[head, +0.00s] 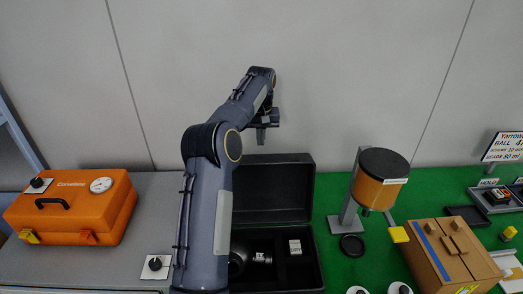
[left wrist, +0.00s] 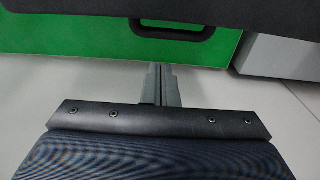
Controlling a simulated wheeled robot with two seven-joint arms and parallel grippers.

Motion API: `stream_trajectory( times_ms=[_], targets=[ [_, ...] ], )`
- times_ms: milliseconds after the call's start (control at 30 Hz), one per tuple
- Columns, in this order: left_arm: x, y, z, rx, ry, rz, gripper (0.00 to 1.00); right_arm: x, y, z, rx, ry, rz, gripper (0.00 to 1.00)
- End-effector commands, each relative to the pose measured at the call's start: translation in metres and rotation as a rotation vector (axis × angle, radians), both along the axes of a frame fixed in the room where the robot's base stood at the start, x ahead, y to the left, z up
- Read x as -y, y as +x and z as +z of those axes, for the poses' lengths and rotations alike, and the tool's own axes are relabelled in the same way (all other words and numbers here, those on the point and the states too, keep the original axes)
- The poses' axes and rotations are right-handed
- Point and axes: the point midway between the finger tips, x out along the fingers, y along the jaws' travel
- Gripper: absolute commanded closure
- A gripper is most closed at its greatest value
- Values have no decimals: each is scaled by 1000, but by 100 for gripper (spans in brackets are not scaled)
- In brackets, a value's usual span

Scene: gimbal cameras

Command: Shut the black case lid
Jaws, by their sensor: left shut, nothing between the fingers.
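The black case (head: 312,275) stands open at the middle of the bench, its lid (head: 272,190) raised roughly upright at the back. Inside are a dark round item (head: 238,264) and a small pale block (head: 295,247); my arm hides the case's left part. My left gripper (head: 262,136) is shut and empty, above the lid's top edge and apart from it in the head view. In the left wrist view the shut fingers (left wrist: 163,85) point toward a black surface (left wrist: 80,10) with a dark handle (left wrist: 185,35), probably the case's. My right gripper is not in view.
An orange toolbox (head: 75,212) sits at left, with a knob plate (head: 154,265) beside it. Right of the case, on the green mat (head: 330,215), are an orange canister on a stand (head: 380,180) and a cardboard box (head: 450,250). A plain wall stands behind.

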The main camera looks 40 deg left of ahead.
Motion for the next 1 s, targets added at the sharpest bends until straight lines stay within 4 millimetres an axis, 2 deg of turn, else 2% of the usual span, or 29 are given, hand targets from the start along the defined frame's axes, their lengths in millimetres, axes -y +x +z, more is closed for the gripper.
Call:
stream_trajectory(
  times_ms=[100, 133, 200, 500, 1000],
  targets=[
    [-2, 0, -26, -4, -1, 0, 100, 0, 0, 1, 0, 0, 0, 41],
    [-1, -1, -29, -1, 0, 0, 100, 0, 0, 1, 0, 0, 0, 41],
    [6, -8, -21, 2, 1, -1, 100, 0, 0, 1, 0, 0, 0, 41],
    [22, -26, -16, 2, 1, 0, 100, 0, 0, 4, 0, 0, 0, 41],
    [24, -29, -15, 6, 4, -1, 100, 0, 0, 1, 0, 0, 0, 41]
  ],
)
